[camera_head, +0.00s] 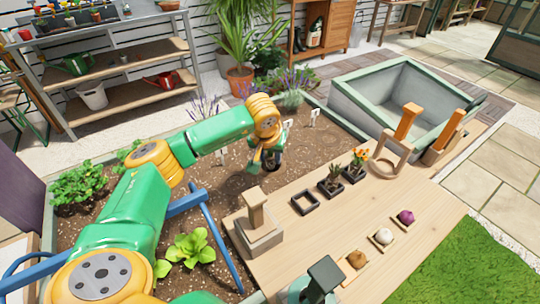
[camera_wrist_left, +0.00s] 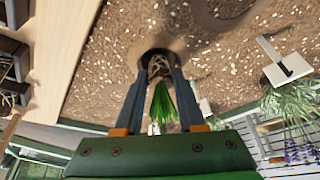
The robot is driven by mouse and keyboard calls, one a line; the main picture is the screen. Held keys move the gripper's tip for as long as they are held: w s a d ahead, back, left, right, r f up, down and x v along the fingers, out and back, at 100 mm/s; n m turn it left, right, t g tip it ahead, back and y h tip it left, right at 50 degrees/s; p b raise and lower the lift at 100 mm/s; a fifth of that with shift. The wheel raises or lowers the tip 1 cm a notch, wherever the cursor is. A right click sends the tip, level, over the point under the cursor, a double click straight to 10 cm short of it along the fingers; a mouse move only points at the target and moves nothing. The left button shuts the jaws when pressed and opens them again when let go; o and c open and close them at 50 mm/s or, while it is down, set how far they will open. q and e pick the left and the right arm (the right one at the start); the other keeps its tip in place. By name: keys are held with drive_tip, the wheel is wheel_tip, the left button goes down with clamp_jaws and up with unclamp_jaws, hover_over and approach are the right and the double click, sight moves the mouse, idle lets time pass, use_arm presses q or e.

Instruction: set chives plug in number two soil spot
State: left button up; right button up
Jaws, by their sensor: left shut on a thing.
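The chives plug shows in the left wrist view, with green leaves (camera_wrist_left: 162,104) and a pale root ball (camera_wrist_left: 158,66). My left gripper (camera_wrist_left: 158,78) is shut on it, a finger on each side. The root ball is over or in a dark round hollow (camera_wrist_left: 150,52) in the soil; I cannot tell how deep. In the head view my left gripper (camera_head: 266,160) reaches down over the garden bed (camera_head: 310,150), and the plug is mostly hidden. White markers (camera_head: 287,124) stand in the bed; their numbers are unreadable there.
A second soil hollow (camera_wrist_left: 230,8) and a white marker (camera_wrist_left: 285,62) show in the wrist view.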

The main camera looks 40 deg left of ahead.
use_arm(q)
drive_tip(key=shift+f+b, duration=0.55)
drive_tip(key=shift+f, duration=0.25)
drive_tip(key=o, duration=1.2)
drive_tip(key=shift+o, duration=0.2)
wheel_tip(320, 180, up, 9)
drive_tip(key=p, duration=0.8)
drive_tip(key=shift+r, duration=0.1)
